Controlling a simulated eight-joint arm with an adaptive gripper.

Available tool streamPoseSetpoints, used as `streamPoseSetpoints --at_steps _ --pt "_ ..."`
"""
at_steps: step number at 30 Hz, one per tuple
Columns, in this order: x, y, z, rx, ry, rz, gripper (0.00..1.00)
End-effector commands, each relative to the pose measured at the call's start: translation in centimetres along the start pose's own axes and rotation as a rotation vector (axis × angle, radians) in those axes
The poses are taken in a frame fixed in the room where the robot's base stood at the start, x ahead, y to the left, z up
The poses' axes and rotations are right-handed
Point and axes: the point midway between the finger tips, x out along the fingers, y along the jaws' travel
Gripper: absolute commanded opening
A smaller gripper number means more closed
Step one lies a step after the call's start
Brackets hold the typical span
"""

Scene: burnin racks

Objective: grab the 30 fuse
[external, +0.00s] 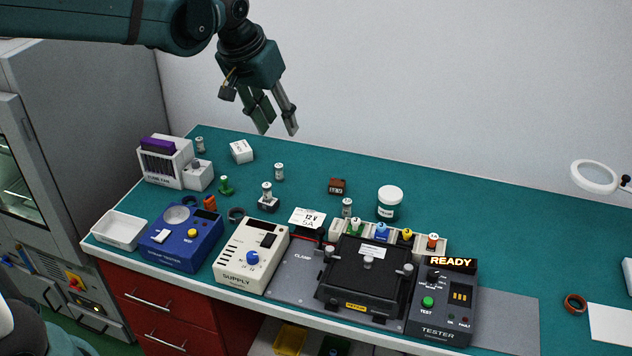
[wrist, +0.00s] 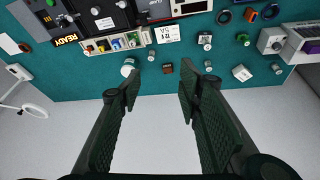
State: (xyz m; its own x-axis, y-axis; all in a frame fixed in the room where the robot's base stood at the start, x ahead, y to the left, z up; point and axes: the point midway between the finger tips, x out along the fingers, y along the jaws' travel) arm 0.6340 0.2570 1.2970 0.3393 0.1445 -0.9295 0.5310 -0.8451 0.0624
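Several small pale cylinders that look like fuses stand on the teal bench: one at the back left (external: 200,145), one near the middle (external: 279,171), one on a dark base (external: 267,190), and one by the tester's coloured row (external: 347,207). Their markings are too small to read, so I cannot tell which is the 30 fuse. In the wrist view, the middle cylinder (wrist: 208,65) and the one near the coloured row (wrist: 152,55) also show. My gripper (external: 279,131) is open and empty, well above the back of the bench. Its spread fingers show in the wrist view (wrist: 158,85).
A white fuse box (external: 163,165) and white cube (external: 241,152) stand at the back left. A blue tester (external: 181,240), cream supply (external: 250,257) and black clamp fixture (external: 365,280) line the front. A white jar (external: 389,205) and brown block (external: 337,186) stand behind. The back right is clear.

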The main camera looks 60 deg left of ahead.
Motion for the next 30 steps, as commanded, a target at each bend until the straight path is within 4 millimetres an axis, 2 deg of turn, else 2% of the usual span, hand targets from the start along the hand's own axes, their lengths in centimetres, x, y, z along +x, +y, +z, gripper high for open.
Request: streamPoseSetpoints --at_steps 3,12,23,30 --pt "1.4 -1.9 -2.3 -0.043 -0.017 -0.015 0.35" --pt "4.8 -7.0 -7.1 -0.148 -0.057 -0.049 0.35" --pt "9.5 -14.2 -11.9 -0.277 -0.105 -0.088 0.35" --pt "13.0 -19.7 -14.3 -0.363 -0.137 -0.112 0.35"
